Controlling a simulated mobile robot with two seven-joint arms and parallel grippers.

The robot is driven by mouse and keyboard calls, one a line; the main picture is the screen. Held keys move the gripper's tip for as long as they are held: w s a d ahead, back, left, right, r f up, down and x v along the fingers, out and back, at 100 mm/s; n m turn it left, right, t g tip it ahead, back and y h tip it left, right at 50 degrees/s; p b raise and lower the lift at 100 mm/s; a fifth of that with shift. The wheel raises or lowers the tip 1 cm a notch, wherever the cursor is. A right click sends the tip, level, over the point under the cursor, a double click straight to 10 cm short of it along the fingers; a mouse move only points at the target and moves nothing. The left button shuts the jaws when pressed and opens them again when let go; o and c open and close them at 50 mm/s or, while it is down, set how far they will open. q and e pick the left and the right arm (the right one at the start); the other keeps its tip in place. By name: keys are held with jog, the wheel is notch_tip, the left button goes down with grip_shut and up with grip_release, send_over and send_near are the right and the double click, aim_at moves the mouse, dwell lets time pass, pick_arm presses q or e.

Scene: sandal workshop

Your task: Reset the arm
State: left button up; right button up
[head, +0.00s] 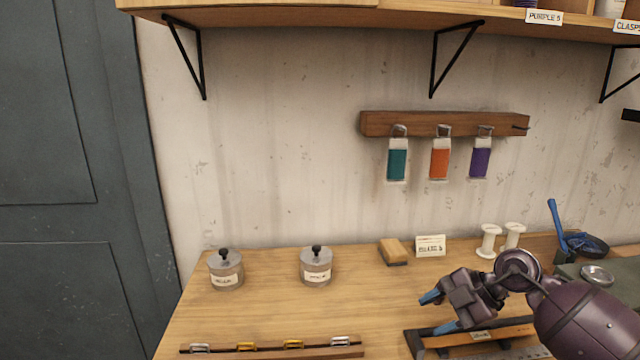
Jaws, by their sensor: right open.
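My right gripper (436,313) comes in from the lower right. Its blue fingertips are spread apart and nothing shows between them. It hangs over the left part of a dark-framed tray (414,343) at the bottom edge of the view; I cannot tell whether the lower finger touches it. My right arm hides part of the tray and the bench behind it. My left gripper is not in view.
Two lidded metal pots (226,271) (316,267) stand on the wooden bench (270,310). A wooden rack (270,348) with several buckles lies at the front. A brush block (394,251), a card (430,245) and white spools (488,241) stand at the back. The bench's middle is clear.

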jog(key=s+a+r+m+t+y, duration=0.45)
jog(key=a+t+y, duration=0.2)
jog(key=t, duration=0.25)
jog(key=s+d+f+m+t+h, duration=0.1)
jog(key=s+d+f+m+h, duration=1.3)
jog(key=m+h, duration=0.5)
jog(key=s+a+f+g+y, duration=0.1)
jog(key=s+f+g, duration=0.2)
jog(key=s+g, duration=0.35)
jog(key=s+a+f+g+y, duration=0.1)
jog(key=s+f+g+y, duration=0.15)
jog(key=s, duration=0.75)
jog(key=w+f+t, duration=0.6)
jog(key=f+t, duration=0.2)
jog(key=f, duration=0.3)
jog(key=shift+w+n, duration=0.4)
jog(key=shift+n, duration=0.05)
